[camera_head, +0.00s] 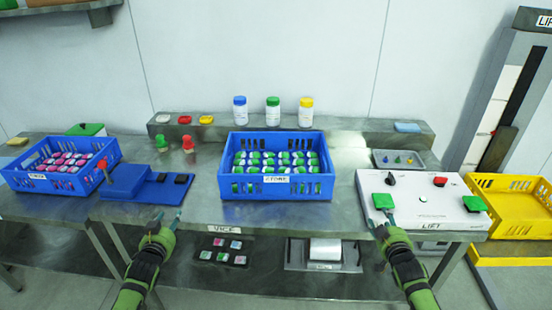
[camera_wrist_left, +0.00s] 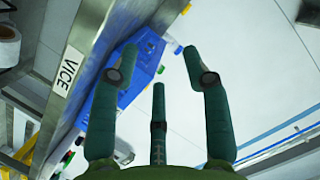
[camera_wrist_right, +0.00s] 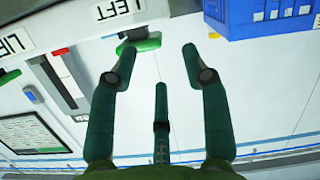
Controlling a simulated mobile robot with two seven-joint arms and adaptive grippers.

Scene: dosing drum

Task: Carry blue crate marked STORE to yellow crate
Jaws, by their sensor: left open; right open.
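The blue crate marked STORE (camera_head: 277,190) stands upright on the steel table in the middle of the head view, filled with several green, white and blue packs. A corner of a blue crate (camera_wrist_right: 268,18) shows at the top right of the right wrist view. The yellow crate (camera_head: 515,208) is at the right edge, beyond the lift control box. My left gripper (camera_head: 166,222) is open and empty at the table's front edge, left of the STORE crate. My right gripper (camera_head: 382,224) is open and empty in front of the lift box, right of the STORE crate.
The white lift box (camera_head: 425,202) with green and red buttons stands between the crates. A blue vice (camera_head: 140,184) and another blue crate (camera_head: 60,168) with pink packs are at the left. Bottles (camera_head: 273,112) stand on the back ledge. A lift column (camera_head: 510,95) rises at right.

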